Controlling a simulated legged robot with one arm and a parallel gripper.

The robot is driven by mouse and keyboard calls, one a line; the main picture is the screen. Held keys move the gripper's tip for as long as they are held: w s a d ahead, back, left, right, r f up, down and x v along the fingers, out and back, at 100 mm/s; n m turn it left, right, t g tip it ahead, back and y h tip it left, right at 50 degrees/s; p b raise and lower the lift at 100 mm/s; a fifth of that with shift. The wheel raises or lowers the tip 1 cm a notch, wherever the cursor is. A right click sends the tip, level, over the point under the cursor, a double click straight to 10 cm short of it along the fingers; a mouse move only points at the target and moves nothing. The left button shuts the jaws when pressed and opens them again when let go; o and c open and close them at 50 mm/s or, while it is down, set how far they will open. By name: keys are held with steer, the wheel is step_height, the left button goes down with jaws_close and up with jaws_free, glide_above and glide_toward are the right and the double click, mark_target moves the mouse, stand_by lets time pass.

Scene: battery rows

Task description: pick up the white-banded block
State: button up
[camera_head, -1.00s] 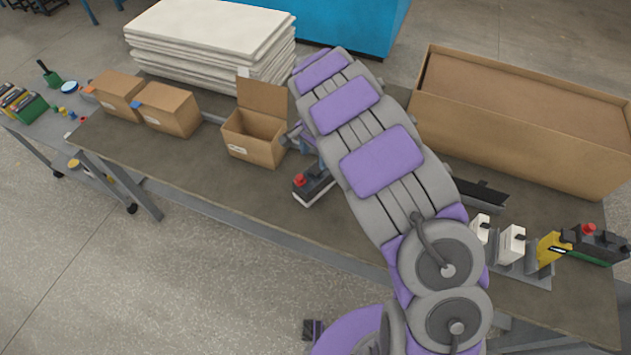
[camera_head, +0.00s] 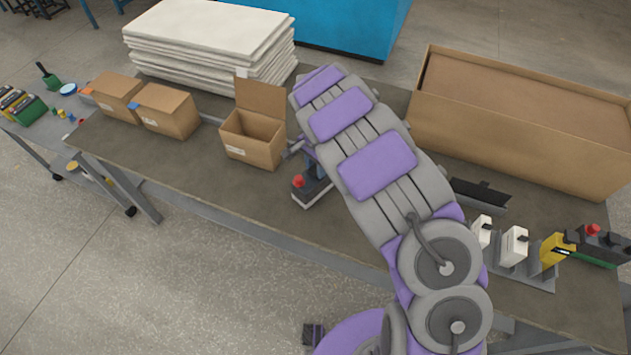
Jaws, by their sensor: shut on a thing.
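The white-banded block (camera_head: 307,194) is dark, with a red cap on top and a white band along its lower edge. It is at the middle of the workbench (camera_head: 205,172), right of the open cardboard box. My gripper (camera_head: 318,170) is at the block's upper right side and is shut on it. My arm hides much of the gripper and the fingertips are hard to make out. I cannot tell whether the block touches the bench top.
An open cardboard box (camera_head: 252,148) stands just left of the block, with two closed boxes (camera_head: 166,110) further left. A large carton (camera_head: 520,150) fills the back right. A rack with white and yellow pieces (camera_head: 515,246) and a green-banded block (camera_head: 596,247) stand at the right.

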jaws_close()
steer(key=shift+a, duration=0.1)
stand_by(0.8)
